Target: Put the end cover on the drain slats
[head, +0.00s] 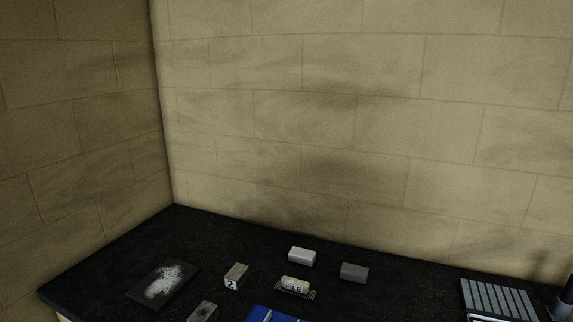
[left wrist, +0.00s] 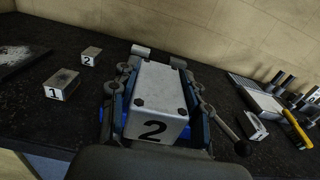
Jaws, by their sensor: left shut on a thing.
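In the left wrist view, a pale box-like piece (left wrist: 158,95) with dark bolt heads and a black "2" sits between the fingers of my left gripper (left wrist: 163,88). The fingers are shut against its sides. The fingertips are hard to make out, and I cannot tell whether this piece is the end cover. The drain slats (head: 497,300), a grey ribbed panel, lie at the right of the bench in the head view. They also show at the right of the left wrist view (left wrist: 262,98), apart from my gripper. My right gripper is in neither view.
The black bench (head: 410,295) meets walls behind and left. A yellow-handled tool (left wrist: 297,130) lies near the slats.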

